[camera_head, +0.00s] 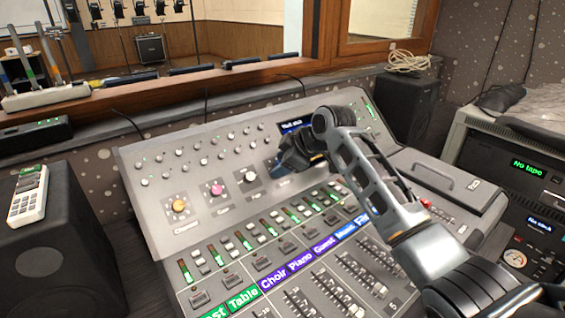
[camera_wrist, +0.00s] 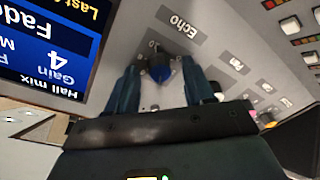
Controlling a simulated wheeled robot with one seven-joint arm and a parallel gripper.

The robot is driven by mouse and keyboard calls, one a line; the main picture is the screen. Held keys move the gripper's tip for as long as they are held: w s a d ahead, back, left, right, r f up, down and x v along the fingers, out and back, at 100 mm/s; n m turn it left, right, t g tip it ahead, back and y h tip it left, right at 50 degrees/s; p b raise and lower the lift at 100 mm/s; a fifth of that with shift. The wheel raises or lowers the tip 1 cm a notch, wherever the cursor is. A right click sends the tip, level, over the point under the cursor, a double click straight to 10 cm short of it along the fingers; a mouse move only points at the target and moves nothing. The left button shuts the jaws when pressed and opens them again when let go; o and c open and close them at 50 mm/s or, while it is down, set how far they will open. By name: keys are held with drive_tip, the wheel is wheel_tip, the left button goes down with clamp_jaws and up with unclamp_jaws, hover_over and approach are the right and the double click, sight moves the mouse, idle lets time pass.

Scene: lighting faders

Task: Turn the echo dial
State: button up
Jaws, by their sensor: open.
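My gripper (camera_wrist: 159,82) is open, with one finger on each side of the dial. A gap shows between the dial and each finger near the tips; I cannot tell whether either one touches it. In the head view my gripper (camera_head: 292,158) is over the upper panel, below the small screen, and hides the dial.
To the left on the same panel are a white dial (camera_head: 251,177), a pink dial (camera_head: 217,189) and an orange dial (camera_head: 180,206). The small blue screen (camera_wrist: 45,38) is close beside my gripper. Faders (camera_head: 330,292) and colour-labelled channel strips lie below.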

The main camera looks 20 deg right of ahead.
drive_tip(key=v, duration=0.7)
drive_tip(key=shift+s+r+b, duration=0.2)
drive_tip(key=shift+s+b, duration=0.05)
drive_tip(key=shift+b, duration=0.05)
drive_tip(key=shift+d, duration=0.1)
